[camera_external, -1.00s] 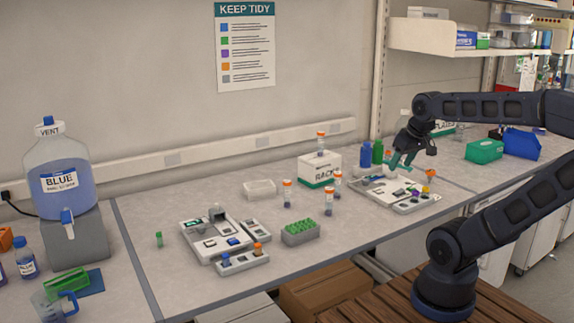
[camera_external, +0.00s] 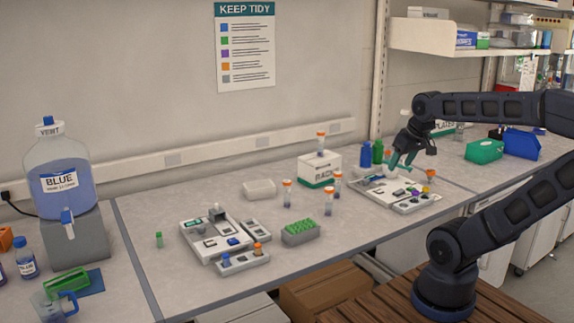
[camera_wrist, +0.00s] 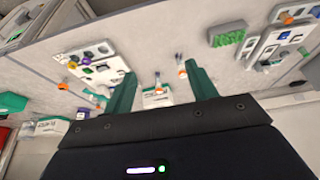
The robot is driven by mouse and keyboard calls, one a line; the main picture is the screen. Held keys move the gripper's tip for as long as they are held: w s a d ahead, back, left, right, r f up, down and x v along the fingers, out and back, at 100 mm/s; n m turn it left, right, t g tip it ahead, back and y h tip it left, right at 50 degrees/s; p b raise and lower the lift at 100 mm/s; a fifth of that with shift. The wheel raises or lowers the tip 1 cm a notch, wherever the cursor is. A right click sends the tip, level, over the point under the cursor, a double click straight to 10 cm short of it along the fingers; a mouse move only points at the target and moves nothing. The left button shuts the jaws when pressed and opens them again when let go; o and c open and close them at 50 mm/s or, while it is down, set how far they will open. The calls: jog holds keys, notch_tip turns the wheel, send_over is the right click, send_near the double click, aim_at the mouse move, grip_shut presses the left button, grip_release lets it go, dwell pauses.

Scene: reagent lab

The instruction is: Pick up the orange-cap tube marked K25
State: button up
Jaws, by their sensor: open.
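Several orange-cap tubes are in the external view. One tube (camera_external: 287,193) and another tube (camera_external: 328,202) stand on the bench left of my gripper, with a third tube (camera_external: 337,185) near the white box's right corner. Another orange-cap tube (camera_external: 320,144) is on top of the white box (camera_external: 318,170). No K25 marking is legible, so I cannot tell which one it is. My gripper (camera_external: 400,166) has green fingers, open and empty, above the right-hand tray. In the wrist view, orange caps (camera_wrist: 182,73) show beyond and between the fingers (camera_wrist: 163,80).
The right tray (camera_external: 372,188) lies below my gripper. Blue and green bottles (camera_external: 377,152) stand close behind it.

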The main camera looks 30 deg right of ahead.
jog(key=w+a+r+m, duration=0.1)
jog(key=w+a+m, duration=0.15)
jog(key=w, duration=0.95)
jog(key=m+g+h, duration=0.1)
jog(key=m+h, duration=0.2)
jog(key=m, duration=0.3)
send_near(287, 187)
jog(key=w, duration=0.2)
jog(key=shift+n, duration=0.25)
jog(key=x, duration=0.7)
jog(key=d+x, duration=0.1)
jog(key=x, duration=0.3)
jog(key=shift+s+f, duration=0.15)
jog(key=shift+s, duration=0.1)
jog(key=shift+c, duration=0.3)
jog(key=c, duration=1)
